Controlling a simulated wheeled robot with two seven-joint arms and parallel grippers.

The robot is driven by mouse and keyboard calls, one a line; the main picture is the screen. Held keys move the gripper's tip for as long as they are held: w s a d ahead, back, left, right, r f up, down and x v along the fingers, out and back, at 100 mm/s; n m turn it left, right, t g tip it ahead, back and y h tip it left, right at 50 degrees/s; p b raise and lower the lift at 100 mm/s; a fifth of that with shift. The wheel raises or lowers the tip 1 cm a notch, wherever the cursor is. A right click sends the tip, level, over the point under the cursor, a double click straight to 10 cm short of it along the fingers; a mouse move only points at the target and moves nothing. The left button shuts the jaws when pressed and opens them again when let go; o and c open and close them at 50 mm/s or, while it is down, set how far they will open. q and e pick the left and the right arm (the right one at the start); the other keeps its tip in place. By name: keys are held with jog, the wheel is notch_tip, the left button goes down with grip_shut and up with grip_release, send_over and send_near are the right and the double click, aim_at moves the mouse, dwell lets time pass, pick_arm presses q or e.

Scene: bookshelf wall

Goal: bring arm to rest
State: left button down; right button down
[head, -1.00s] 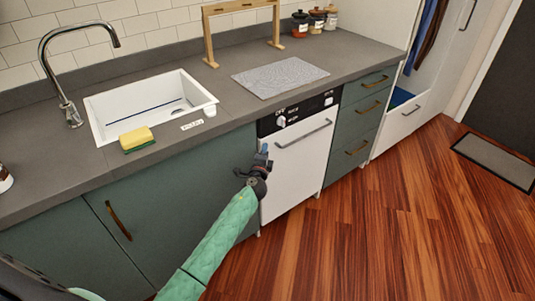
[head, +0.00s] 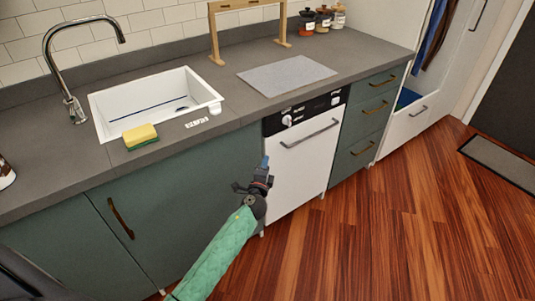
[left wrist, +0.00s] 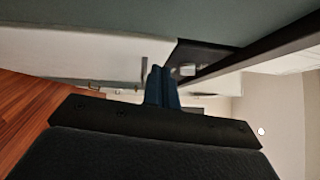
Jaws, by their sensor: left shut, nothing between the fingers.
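My left arm comes in from the bottom of the head view in a green sleeve. Its gripper (head: 265,163) is shut and empty, in front of the cabinet face near the left edge of the white dishwasher (head: 304,165). In the left wrist view the blue fingertips (left wrist: 161,86) are together with nothing between them. The dishwasher front and its dark control strip (left wrist: 205,58) show beyond them. My right gripper is not in view.
The grey counter (head: 225,110) holds a white sink (head: 103,117), a yellow sponge (head: 140,136), a grey mat (head: 287,75), a wooden stand (head: 214,40) and several jars (head: 322,20). Green drawers (head: 366,120) stand right of the dishwasher.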

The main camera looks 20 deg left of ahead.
pick_arm(q)
jog(key=shift+s+d, duration=0.1)
jog(key=shift+s, duration=0.15)
